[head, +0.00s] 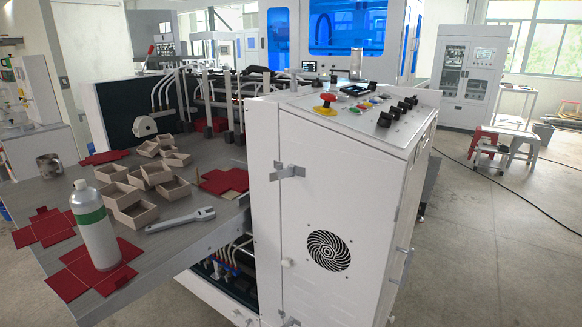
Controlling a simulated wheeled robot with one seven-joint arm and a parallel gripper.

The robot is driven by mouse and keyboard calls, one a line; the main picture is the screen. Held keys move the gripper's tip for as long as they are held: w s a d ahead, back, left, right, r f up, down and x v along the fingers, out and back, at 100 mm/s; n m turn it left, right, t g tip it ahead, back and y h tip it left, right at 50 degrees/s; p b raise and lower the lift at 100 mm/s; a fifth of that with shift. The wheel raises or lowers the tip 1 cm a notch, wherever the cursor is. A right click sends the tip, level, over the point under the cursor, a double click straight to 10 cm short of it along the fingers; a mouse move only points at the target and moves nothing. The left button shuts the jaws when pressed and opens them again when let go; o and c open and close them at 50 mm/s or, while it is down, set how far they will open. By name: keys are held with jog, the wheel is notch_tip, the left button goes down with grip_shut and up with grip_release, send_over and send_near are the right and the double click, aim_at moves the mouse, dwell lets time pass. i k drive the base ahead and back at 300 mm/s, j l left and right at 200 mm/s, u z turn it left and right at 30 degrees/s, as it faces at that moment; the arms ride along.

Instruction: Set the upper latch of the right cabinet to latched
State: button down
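The right cabinet (345,215) is a white upright housing right of centre in the head view, with a control panel on its sloped top. Its front door looks closed. The upper latch (290,171) is a small grey metal piece near the top of the door's left edge. Its arm lies roughly level across the door seam and points right. I cannot tell from this view whether it is fully engaged. A second, lower latch (290,321) shows at the bottom edge of the picture, partly cut off. My gripper is not in view.
A grey worktable (180,240) left of the cabinet holds small boxes (135,208), red blanks (45,227), a bottle (96,230) and a wrench (182,220). A metal handle (407,265) sticks out on the cabinet's right side.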

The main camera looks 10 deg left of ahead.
aim_at(286, 173)
jog(key=i+j, duration=0.25)
jog(key=j, duration=0.15)
jog(key=i+j, duration=0.3)
jog(key=i+j+z, duration=0.1)
jog(key=i+j, duration=0.15)
jog(key=j, duration=0.2)
jog(key=i+j, duration=0.25)
jog(key=j, duration=0.15)
jog(key=i+j, duration=0.25)
jog(key=j, duration=0.15)
jog(key=i+j+z, duration=0.1)
jog(key=i+j, duration=0.15)
jog(key=j, duration=0.15)
